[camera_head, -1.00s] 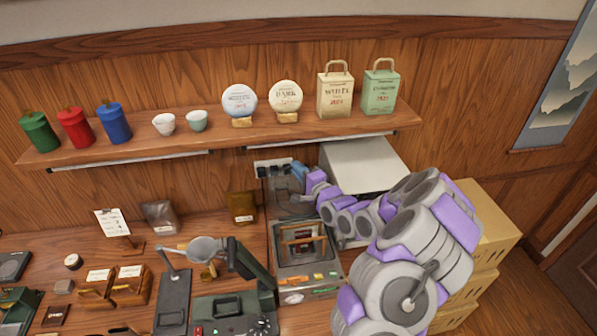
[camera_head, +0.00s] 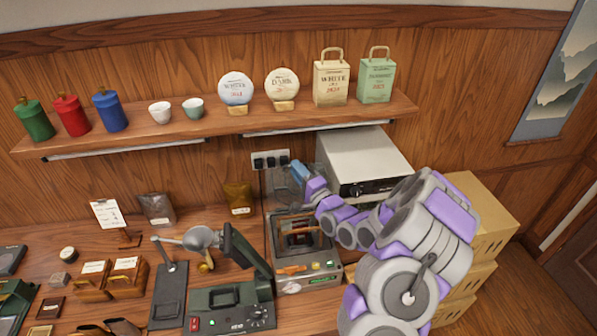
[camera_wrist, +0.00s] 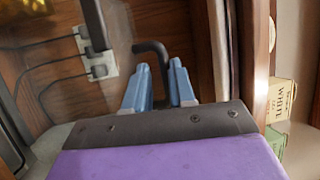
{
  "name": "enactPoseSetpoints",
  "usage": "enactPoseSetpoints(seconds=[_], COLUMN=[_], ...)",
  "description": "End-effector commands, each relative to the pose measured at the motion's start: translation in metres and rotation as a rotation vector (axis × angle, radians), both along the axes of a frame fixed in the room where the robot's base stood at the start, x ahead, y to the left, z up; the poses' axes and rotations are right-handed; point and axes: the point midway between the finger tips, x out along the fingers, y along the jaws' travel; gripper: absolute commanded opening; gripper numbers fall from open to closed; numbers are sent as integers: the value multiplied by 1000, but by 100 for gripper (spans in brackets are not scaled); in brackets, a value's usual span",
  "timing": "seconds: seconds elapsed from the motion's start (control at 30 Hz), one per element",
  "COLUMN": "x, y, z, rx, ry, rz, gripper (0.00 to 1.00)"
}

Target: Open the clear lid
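A grey machine (camera_head: 284,284) with coloured buttons on its front stands on the bench in the head view. Its clear lid (camera_head: 281,188) looks raised, standing up at the back of the machine. My gripper (camera_head: 299,171) has blue fingers and is at the raised lid's upper right side. In the wrist view, my gripper (camera_wrist: 161,85) has its two fingers a little apart. A bent black bar (camera_wrist: 152,47), which looks like the lid's handle, runs down into the gap between them. Gaps seem to show beside the bar, so it does not look clamped. The lid's clear panel is hard to make out there.
A white box-shaped appliance (camera_head: 362,160) stands right behind my arm. A wall socket strip (camera_head: 271,160) is behind the lid. A shelf (camera_head: 225,124) with canisters, cups, tea cakes and bags runs above.

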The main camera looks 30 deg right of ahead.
Motion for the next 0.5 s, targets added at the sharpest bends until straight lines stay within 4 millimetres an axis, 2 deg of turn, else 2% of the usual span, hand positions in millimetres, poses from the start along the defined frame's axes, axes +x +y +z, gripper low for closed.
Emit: enactPoseSetpoints(seconds=[0.33,0.5], x=[-3,-16], y=[0,-3], z=[1,-1], rx=[-2,-1], ry=[-2,-2], rz=[-1,-2], gripper=[23,23])
